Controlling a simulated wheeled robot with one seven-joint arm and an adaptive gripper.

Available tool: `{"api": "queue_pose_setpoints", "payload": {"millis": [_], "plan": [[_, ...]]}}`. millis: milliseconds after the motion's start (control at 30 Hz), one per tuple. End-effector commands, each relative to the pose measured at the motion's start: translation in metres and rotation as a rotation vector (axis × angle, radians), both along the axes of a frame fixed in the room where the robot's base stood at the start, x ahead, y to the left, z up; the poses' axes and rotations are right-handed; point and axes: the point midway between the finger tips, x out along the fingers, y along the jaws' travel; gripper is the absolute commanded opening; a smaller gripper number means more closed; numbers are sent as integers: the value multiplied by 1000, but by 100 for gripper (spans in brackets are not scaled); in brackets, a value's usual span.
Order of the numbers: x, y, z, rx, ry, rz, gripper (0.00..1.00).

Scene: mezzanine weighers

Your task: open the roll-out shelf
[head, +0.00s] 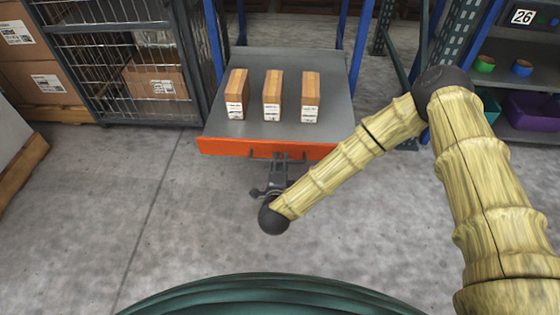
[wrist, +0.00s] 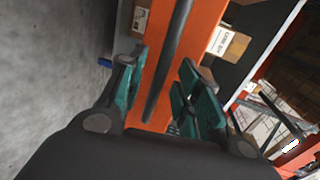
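The roll-out shelf (head: 240,70) is a grey deck with an orange front (head: 225,146), standing out in front of blue uprights. A dark bar handle (head: 258,155) runs along that front. The orange front (wrist: 200,35) and the handle (wrist: 168,65) fill the middle of the wrist view. My gripper (head: 281,164) is at the handle, near the middle of the front. In the wrist view, my gripper (wrist: 163,70) is open, with the bar between its teal-padded fingers and gaps on both sides. Contact with the bar is not visible.
Three wooden-looking boxes (head: 272,88) with white labels stand on the shelf. A wire cage (head: 115,60) with a carton is on the left. A rack (head: 525,80) with bins is on the right. Bare concrete floor (head: 120,210) lies in front.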

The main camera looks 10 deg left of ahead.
Motion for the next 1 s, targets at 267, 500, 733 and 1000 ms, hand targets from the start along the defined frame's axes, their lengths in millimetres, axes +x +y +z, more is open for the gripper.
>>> {"api": "queue_pose_setpoints", "payload": {"millis": [267, 500, 733, 1000], "plan": [[-50, -3, 10, 1, 2, 3, 34], [-85, -6, 17, 1, 3, 2, 34], [-99, -7, 20, 1, 1, 2, 34], [-100, -8, 20, 1, 1, 1, 34]]}}
